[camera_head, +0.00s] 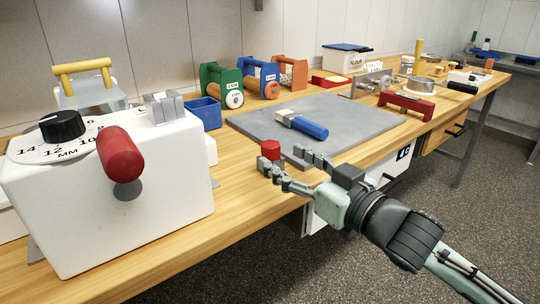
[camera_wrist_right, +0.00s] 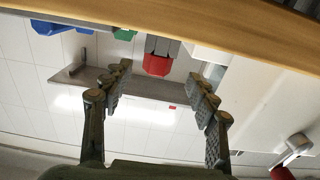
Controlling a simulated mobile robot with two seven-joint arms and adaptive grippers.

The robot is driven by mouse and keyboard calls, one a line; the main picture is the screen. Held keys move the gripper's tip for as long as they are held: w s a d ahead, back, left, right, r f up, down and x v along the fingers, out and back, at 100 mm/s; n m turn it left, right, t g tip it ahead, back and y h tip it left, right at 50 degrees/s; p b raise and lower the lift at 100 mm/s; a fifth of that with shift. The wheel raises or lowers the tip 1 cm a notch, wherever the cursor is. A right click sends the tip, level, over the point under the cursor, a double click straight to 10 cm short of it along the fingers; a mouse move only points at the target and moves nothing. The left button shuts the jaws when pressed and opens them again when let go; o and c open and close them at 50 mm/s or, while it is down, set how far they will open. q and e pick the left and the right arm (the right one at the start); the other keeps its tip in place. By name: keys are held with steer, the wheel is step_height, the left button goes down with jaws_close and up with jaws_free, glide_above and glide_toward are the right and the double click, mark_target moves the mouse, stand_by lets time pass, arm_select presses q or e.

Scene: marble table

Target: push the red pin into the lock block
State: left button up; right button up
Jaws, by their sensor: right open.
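A short red piece, which looks like the red pin (camera_head: 270,150), stands near the table's front edge. My right gripper (camera_head: 288,164) is open and empty in front of it, its fingertips close to the red piece. The right wrist view shows the red piece (camera_wrist_right: 157,65) between and beyond the two spread fingers (camera_wrist_right: 160,95), with a grey ribbed part (camera_wrist_right: 163,46) against it. I cannot tell whether the fingers touch it. I cannot make out which thing is the lock block. My left gripper is not in view.
A large white block (camera_head: 140,220) with a dial (camera_head: 55,150) and red handle (camera_head: 120,155) stands at the left. A grey mat (camera_head: 350,120) holds a blue-handled tool (camera_head: 308,128). A blue bin (camera_head: 205,112) and several coloured holders stand behind. A red bracket (camera_head: 405,104) is farther right.

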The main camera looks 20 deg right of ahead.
mark_target(276, 154)
steer(key=shift+w+a, duration=0.1)
steer(key=shift+w, duration=0.2)
steer(key=p+x, duration=0.1)
steer(key=x, duration=0.3)
steer(key=shift+w, duration=0.25)
steer(key=shift+w+f, duration=0.15)
steer(key=shift+w, duration=0.15)
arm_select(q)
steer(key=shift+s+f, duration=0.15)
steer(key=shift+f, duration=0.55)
arm_select(e)
steer(key=shift+c, duration=0.2)
steer(key=c, duration=1.2)
